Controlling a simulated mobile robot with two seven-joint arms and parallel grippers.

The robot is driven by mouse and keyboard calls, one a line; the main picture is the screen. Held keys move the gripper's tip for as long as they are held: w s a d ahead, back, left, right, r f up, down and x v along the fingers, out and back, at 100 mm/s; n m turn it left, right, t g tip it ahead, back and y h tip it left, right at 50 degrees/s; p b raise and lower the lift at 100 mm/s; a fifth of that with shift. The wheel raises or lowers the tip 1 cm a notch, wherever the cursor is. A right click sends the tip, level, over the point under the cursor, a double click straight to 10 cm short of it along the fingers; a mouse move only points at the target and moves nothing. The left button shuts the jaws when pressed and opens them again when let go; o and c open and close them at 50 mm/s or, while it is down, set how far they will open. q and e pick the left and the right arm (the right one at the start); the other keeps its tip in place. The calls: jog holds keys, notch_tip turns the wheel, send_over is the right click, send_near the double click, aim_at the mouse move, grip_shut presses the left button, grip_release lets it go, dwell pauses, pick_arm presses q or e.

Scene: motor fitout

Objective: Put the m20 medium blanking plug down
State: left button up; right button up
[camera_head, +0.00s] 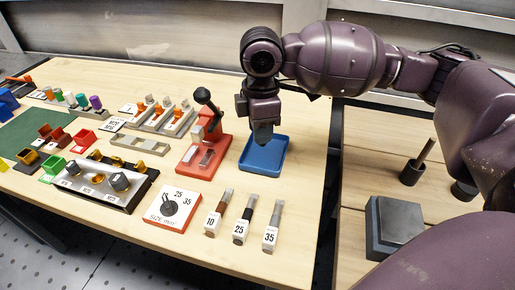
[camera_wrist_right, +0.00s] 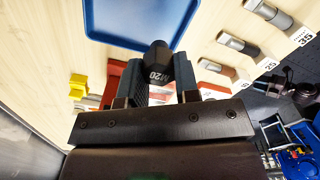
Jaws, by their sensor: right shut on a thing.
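My right gripper (camera_head: 262,132) comes down from above at the blue tray (camera_head: 268,167), its fingertips over the tray's back part. In the right wrist view my right gripper (camera_wrist_right: 160,88) is shut on a dark, rounded plug (camera_wrist_right: 157,62) marked M20. The plug sticks out past the fingertips, and its end overlaps the edge of the blue tray (camera_wrist_right: 92,22). The tray looks empty where it shows. I cannot tell whether the plug touches the tray. In the head view the plug is hard to tell from the dark fingers. My left gripper is not in view.
A red stand with a black lever (camera_head: 205,125) is close left of the tray. A dial card (camera_head: 172,207) and several numbered gauges (camera_head: 240,220) lie in front. Trays with colored parts (camera_head: 100,180) fill the left. The table's right edge is near the tray.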

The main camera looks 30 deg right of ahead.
jog(key=shift+f, duration=0.5)
notch_tip(320, 180, down, 5)
jog(key=shift+b, duration=0.9)
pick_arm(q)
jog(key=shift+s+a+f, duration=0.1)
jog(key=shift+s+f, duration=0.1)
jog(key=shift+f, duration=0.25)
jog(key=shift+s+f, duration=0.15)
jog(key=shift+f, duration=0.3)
pick_arm(e)
jog(key=shift+r, duration=0.15)
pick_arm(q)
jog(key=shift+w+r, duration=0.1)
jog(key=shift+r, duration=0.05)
pick_arm(e)
jog(key=o, duration=0.9)
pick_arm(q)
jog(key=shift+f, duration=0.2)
